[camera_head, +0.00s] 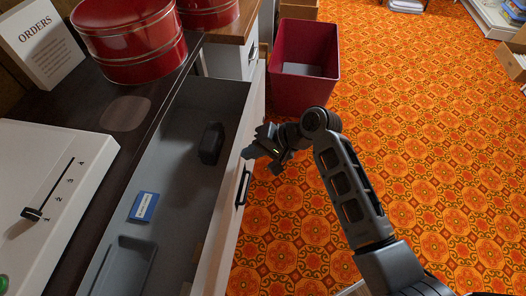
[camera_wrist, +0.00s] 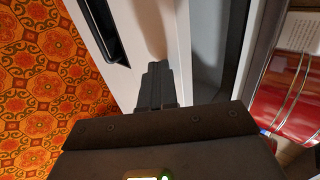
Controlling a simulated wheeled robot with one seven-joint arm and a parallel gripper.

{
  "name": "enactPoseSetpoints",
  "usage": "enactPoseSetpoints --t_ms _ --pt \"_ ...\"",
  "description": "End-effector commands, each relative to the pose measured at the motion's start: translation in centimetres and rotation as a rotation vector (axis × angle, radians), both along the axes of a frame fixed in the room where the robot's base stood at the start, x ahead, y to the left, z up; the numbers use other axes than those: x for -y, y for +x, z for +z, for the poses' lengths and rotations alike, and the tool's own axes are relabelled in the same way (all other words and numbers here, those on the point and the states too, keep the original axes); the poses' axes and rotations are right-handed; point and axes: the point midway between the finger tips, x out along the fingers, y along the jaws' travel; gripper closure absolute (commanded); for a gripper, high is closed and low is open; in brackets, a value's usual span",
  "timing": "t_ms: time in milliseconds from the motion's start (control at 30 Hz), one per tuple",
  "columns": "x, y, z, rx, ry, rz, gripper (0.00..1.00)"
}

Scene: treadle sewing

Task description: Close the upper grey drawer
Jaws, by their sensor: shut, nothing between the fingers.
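The upper grey drawer (camera_head: 182,140) stands pulled out from under the dark worktop in the head view, with its grey inside showing. Its pale front panel (camera_head: 227,205) carries a black handle (camera_head: 242,187), which also shows in the wrist view (camera_wrist: 96,30). My gripper (camera_head: 247,154) is shut and empty at the outer face of the front panel, beyond the handle in the head view. In the wrist view the closed fingers (camera_wrist: 154,78) point at the pale panel beside the handle. I cannot tell whether the tips touch it.
Inside the drawer lie a dark block (camera_head: 211,143), a blue labelled packet (camera_head: 144,206) and a grey tray (camera_head: 122,266). Red tins (camera_head: 130,40), an ORDERS sign (camera_head: 43,42) and a white slider panel (camera_head: 45,180) stand on the worktop. A red bin (camera_head: 305,65) stands behind my gripper.

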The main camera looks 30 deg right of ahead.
Motion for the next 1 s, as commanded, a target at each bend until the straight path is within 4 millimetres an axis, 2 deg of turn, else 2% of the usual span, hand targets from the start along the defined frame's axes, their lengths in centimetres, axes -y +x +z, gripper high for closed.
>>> enactPoseSetpoints --t_ms 600,800,1000 --pt "-13.5 9.8 -0.2 0.001 0.0 0.004 1.0" --pt "-16.9 12.3 -0.2 0.002 0.0 0.003 1.0" --pt "-19.0 13.8 -0.2 0.0 0.0 0.001 1.0"
